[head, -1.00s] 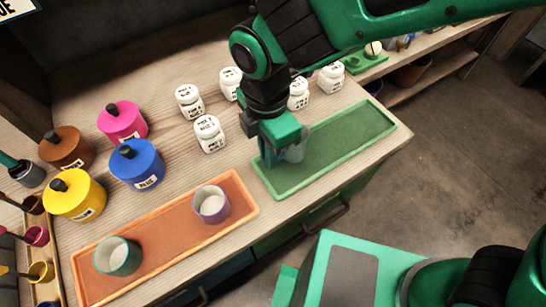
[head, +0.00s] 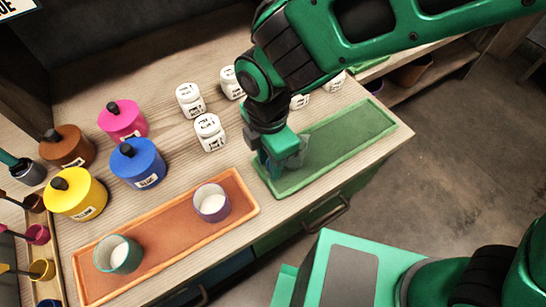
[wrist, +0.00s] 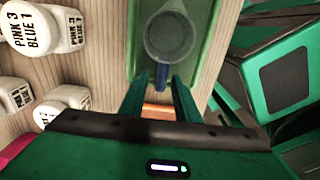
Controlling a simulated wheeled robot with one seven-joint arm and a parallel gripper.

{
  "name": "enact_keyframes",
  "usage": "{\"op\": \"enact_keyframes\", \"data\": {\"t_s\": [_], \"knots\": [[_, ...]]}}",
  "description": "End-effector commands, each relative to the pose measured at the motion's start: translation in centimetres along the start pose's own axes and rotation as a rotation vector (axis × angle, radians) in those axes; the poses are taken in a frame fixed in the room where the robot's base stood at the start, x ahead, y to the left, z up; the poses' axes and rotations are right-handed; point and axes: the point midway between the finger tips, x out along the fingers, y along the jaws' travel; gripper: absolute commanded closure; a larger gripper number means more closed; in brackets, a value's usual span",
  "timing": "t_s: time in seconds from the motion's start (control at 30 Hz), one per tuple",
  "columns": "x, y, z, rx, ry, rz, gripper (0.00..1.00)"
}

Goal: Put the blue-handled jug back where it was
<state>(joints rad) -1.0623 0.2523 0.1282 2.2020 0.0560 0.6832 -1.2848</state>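A clear jug (wrist: 174,36) with a blue handle (wrist: 161,76) is at the left end of the green tray (head: 345,137). In the wrist view I look down into it, and it seems empty. The handle points toward my gripper. In the head view my gripper (head: 275,172) is low at the tray's left end and partly hides the jug (head: 300,155). In the wrist view my two fingers (wrist: 158,82) stand apart on either side of the handle, with gaps showing. Whether the jug's base touches the tray is hidden.
An orange tray (head: 165,239) holds a purple-rimmed cup (head: 211,203) and a teal cup (head: 118,254). Several white labelled jars (head: 209,132) stand behind. Blue (head: 138,163), pink (head: 122,121), brown (head: 67,147) and yellow (head: 77,194) pots are at left. The green tray's right part is clear.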

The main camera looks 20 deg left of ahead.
Motion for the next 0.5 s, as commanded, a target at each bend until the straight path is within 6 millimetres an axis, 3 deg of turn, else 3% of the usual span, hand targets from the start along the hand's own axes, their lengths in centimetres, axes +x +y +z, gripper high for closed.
{"op": "enact_keyframes", "data": {"t_s": [0.27, 0.5], "knots": [[-0.7, 0.0, 0.1, 0.001, 0.000, 0.002, 0.71], [-4.6, 0.1, 0.0, 0.002, 0.001, 0.005, 0.71]]}}
